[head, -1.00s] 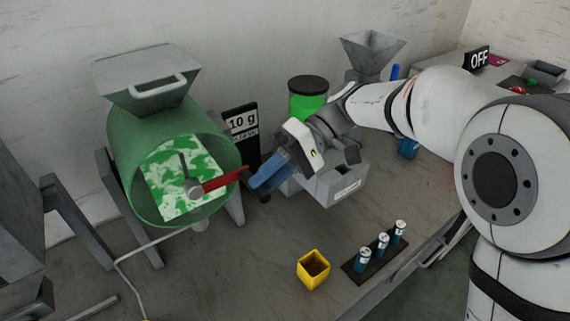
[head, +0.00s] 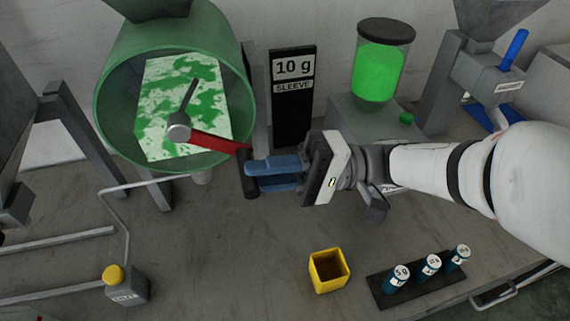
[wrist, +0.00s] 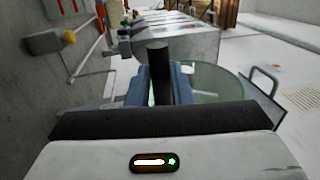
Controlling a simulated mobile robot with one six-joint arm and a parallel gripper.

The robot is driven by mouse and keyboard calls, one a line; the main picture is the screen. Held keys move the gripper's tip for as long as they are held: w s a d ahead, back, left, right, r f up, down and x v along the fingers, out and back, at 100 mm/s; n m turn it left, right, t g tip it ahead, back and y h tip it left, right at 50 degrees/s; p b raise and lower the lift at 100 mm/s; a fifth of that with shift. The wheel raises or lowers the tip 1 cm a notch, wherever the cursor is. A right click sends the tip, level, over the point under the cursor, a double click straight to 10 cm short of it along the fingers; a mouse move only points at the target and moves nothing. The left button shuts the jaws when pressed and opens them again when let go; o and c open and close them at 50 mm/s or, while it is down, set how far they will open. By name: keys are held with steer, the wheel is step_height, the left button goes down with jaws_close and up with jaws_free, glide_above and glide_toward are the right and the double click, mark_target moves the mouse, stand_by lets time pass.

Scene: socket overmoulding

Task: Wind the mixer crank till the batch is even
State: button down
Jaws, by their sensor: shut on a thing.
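The mixer is a green see-through drum (head: 110,85) on a grey stand at the left of the head view. A panel (head: 215,125) on its face shows a patchy green and white batch. The crank is a red arm (head: 218,143) running right and slightly down from the grey hub, with a dark upright handle (head: 250,187) at its end. My gripper (head: 252,173) is shut on the crank handle with its blue fingers, coming from the right. In the wrist view the dark handle (wrist: 159,70) stands between the blue fingers (wrist: 162,88).
A yellow open box (head: 328,270) and a dark rack (head: 395,292) with small labelled vials stand at the front. A "10 g SLEEVE" sign (head: 293,95) and a green-filled container (head: 378,75) are behind.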

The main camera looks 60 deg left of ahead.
steer(key=shift+r, duration=0.15)
steer(key=c, duration=1.3)
jaws_free()
steer(key=v, duration=0.7)
steer(key=shift+w+b, duration=0.35)
steer(key=shift+b, duration=0.05)
steer(key=shift+d, duration=0.1)
